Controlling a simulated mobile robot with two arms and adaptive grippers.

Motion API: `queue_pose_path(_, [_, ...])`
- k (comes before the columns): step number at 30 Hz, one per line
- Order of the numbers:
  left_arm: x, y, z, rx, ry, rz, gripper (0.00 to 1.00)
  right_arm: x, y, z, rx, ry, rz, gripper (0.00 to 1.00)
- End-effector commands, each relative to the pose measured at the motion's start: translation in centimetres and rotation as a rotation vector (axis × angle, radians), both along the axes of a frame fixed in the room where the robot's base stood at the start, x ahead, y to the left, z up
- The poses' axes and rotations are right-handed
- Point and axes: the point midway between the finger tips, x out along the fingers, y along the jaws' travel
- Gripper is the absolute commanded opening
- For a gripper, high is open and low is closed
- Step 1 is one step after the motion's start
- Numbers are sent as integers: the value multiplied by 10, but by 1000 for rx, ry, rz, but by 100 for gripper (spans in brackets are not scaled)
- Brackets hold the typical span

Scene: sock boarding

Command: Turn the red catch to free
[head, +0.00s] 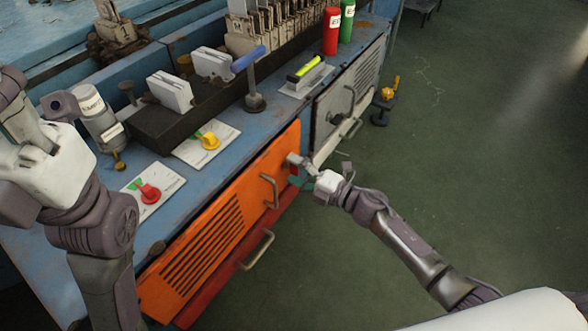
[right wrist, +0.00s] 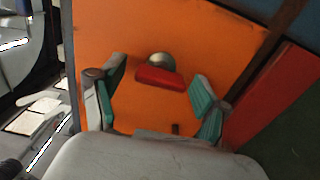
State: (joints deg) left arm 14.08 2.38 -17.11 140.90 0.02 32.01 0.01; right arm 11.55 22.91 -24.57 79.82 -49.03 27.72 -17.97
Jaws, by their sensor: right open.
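A red catch (right wrist: 160,78), a short bar with a round metal knob (right wrist: 162,60) beside it, sits on the orange door. In the right wrist view it lies nearly level and slightly tilted. A bit of red (head: 293,168) shows beside my right gripper in the head view, mostly hidden. My right gripper (head: 299,172) is at the door's upper right corner. In the right wrist view my right gripper (right wrist: 157,92) is open, its green-padded fingers apart on either side of the catch; contact is not visible. My left gripper (head: 18,115) is raised at the far left, its jaws unclear.
On the blue bench are a red rotary switch (head: 149,193), a yellow one (head: 209,141) and a blue-handled lever (head: 254,90). A grey door (head: 333,117) stands beyond.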

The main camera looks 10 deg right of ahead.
Motion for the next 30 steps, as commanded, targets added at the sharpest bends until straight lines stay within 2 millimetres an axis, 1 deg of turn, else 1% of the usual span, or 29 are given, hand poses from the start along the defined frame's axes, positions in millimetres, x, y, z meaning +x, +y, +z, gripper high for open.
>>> queue_pose_path(4, [0, 0, 0, 1, 0, 0, 40, -15, -15, -1, -3, 1, -1, 75])
queue_pose_path(12, [1, -1, 0, 2, 0, 0, 40, -56, -55, -2, -3, 4, -1, 75])
queue_pose_path(16, [1, -1, 0, 2, 0, -1, 40, -71, -70, -2, -2, 4, 0, 75])
queue_pose_path(21, [1, -1, 0, 2, 0, -1, 40, -82, -81, -1, -2, 1, 1, 75])
queue_pose_path(30, [1, -1, 0, 2, 0, -1, 40, -83, -83, 0, -1, 1, 0, 75])
